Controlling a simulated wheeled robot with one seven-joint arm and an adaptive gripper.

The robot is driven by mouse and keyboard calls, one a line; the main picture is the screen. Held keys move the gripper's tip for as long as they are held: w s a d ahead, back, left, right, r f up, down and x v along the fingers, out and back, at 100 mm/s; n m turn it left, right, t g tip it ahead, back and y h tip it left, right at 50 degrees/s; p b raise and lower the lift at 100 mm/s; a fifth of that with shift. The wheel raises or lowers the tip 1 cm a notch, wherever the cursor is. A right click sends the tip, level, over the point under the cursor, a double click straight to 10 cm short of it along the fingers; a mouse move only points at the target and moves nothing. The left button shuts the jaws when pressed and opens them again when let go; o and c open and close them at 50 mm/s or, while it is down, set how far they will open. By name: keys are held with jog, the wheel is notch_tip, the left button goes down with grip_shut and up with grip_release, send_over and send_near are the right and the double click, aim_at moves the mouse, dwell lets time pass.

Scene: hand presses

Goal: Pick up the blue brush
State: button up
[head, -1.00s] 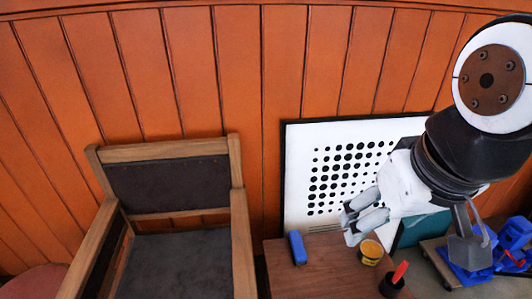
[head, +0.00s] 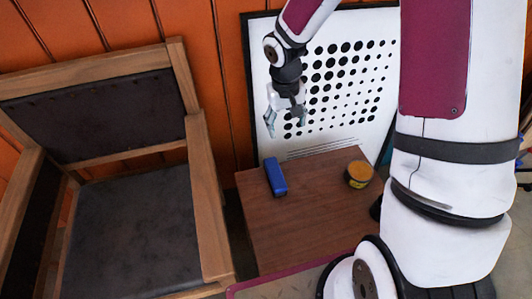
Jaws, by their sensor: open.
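The blue brush (head: 275,177) is a small blue block-like thing lying on the brown wooden table top (head: 300,220), near its left edge toward the back. My gripper (head: 285,122) hangs with its fingers pointing down, above and slightly behind the brush in the picture. Its two fingers are spread apart, with nothing between them. It is clear of the brush. The underside of the brush is hidden.
A wooden armchair with dark padding (head: 120,200) stands close on the left. A white dotted panel (head: 335,85) leans behind the table. My arm covers the right side.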

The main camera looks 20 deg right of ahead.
jog(key=y+b, duration=0.1)
jog(key=b, duration=0.2)
send_over(275, 172)
notch_tip(275, 172, down, 13)
jog(key=shift+g, duration=0.3)
jog(key=f, duration=0.2)
jog(key=f+b, duration=0.1)
jog(key=f, duration=0.4)
jog(key=shift+a+f, duration=0.2)
jog(key=shift+a, duration=0.05)
jog(key=shift+d+f+b, duration=0.2)
jog(key=shift+f+b, duration=1.15)
jog(key=shift+f, duration=1.9)
jog(key=shift+c, duration=0.3)
jog(key=c, duration=1.4)
jog(key=shift+s, duration=0.1)
jog(key=shift+c, duration=0.2)
jog(key=shift+r, duration=0.15)
